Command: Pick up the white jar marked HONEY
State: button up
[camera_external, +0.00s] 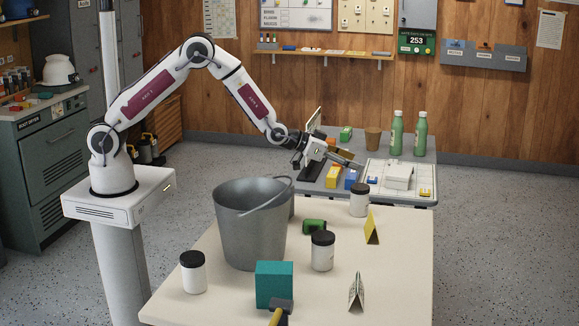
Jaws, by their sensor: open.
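Three white jars with black lids stand upright on the cream table (400,285). One jar (194,275) is at the front left, left of the bucket. A second jar (322,255) is near the middle, right of the bucket. A third jar (359,204) is at the back, near the table's far edge. I cannot read HONEY on any of them, so I cannot tell which is the honey jar. My gripper (347,159) is open and empty. It is raised, above and slightly left of the back jar in the picture, apart from all three jars.
A tall grey bucket (247,235) stands on the table. Near it are a teal box (274,284), a green can lying down (314,226), a yellow folded card (372,228), another folded card (356,292) and a hammer (280,310). A side table behind holds green bottles (396,135). The table's right front is clear.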

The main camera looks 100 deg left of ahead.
aim_at(362, 186)
jog(key=shift+w+a+f, duration=0.25)
jog(key=shift+a+f, duration=0.65)
jog(key=shift+f, duration=0.2)
jog(key=shift+f, duration=1.7)
jog(key=shift+f, duration=1.8)
jog(key=shift+x, duration=1.45)
jog(key=shift+r, duration=0.1)
grip_shut()
jog(key=shift+r, duration=0.2)
